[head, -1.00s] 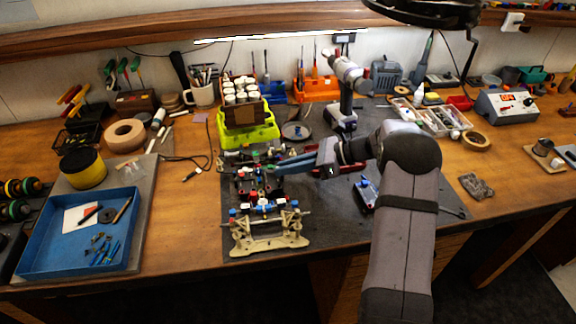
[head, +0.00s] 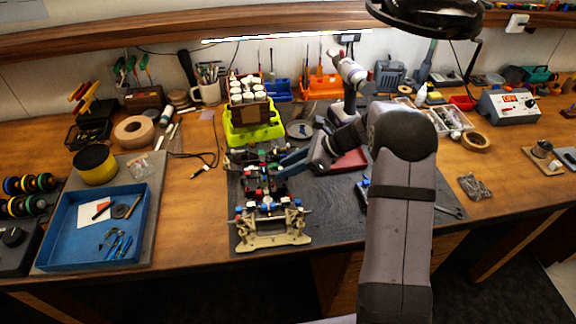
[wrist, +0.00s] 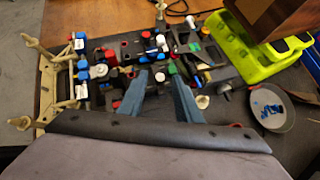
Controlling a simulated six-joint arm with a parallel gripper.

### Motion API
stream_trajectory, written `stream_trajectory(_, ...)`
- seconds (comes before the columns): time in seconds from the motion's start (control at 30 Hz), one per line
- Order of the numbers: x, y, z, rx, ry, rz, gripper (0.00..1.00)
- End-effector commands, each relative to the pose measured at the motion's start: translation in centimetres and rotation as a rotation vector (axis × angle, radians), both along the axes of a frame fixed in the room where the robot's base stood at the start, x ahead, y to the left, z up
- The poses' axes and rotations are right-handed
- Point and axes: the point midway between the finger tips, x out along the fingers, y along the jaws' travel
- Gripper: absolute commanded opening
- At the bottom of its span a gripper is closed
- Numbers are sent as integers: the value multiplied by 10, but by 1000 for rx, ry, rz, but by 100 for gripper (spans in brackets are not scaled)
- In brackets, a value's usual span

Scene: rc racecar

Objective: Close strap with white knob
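The RC car chassis (head: 268,200) lies on the dark mat, with its beige end toward the front edge. Red, blue, black and white parts cover it, also in the wrist view (wrist: 112,72). My gripper (head: 284,166) reaches over its right side from the right. In the wrist view my gripper (wrist: 158,76) has two blue-grey fingers apart, low over the middle of the chassis. Small white and blue parts show between and just beyond the fingertips. I cannot tell whether they touch. Several white parts show, so I cannot single out the strap's knob.
A lime-green tray (head: 256,136) with a box of white-capped bottles stands behind the chassis. A grey dish (wrist: 272,108) lies near it. A blue tray (head: 68,264) is at left. The mat's front right is mostly clear.

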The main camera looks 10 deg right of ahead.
Motion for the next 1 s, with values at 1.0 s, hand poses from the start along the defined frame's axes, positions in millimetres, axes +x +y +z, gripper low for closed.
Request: stream_trajectory(1.0, -19, -52, 49, 0, 0, 0, 31)
